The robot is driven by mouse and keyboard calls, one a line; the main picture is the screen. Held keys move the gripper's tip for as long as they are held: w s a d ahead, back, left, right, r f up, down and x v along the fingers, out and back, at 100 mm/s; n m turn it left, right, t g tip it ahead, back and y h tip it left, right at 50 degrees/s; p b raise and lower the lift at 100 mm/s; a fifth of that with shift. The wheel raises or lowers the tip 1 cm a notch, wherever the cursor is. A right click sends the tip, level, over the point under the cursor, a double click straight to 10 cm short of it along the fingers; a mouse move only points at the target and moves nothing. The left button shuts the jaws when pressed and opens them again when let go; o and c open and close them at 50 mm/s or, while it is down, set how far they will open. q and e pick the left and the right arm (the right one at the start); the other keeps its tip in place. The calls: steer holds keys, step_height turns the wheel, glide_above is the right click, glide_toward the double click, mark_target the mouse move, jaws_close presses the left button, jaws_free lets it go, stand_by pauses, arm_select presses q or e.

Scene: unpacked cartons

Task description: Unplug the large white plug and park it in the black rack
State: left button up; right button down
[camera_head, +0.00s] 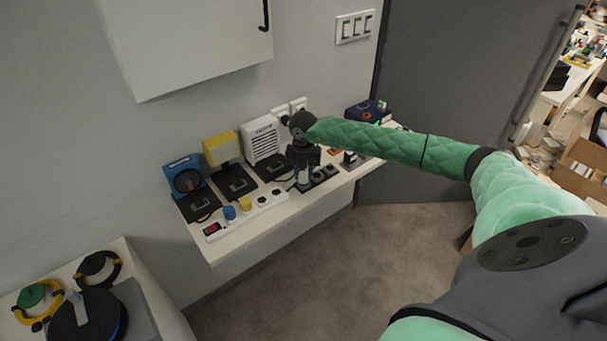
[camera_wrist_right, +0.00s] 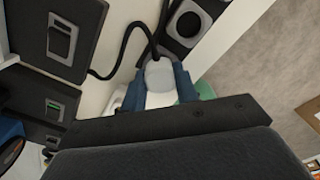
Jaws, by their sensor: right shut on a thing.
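The large white plug (camera_head: 303,176) is at the left end of the black rack (camera_head: 329,171) on the wall shelf. My right gripper (camera_head: 303,165) is over it, pointing down. In the wrist view, blue fingers are shut on both sides of the white plug (camera_wrist_right: 160,76), with a black cord running up from it. The black rack (camera_wrist_right: 186,42) with round openings is close beside the plug there. I cannot tell whether the plug is seated or held just above. The white power strip (camera_head: 266,199) is to the left, carrying a blue plug (camera_head: 229,213) and a yellow plug (camera_head: 245,204). My left gripper is not in view.
Black pads (camera_head: 234,182) and upright devices, including a blue one (camera_head: 184,176) and a white heater-like box (camera_head: 261,138), line the shelf's back. A wall cabinet (camera_head: 185,45) hangs above. A side table with round items (camera_head: 85,314) is at lower left.

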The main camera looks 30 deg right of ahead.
mark_target(304, 174)
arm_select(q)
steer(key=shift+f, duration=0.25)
arm_select(e)
steer(key=shift+f, duration=0.3)
steer(key=c, duration=1)
jaws_free()
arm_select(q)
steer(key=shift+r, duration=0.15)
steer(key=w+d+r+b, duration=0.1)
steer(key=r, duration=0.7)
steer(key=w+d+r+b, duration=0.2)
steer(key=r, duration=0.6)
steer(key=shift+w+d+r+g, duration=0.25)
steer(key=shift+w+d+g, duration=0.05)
arm_select(e)
step_height(304, 174, up, 8)
steer(key=shift+f, duration=0.1)
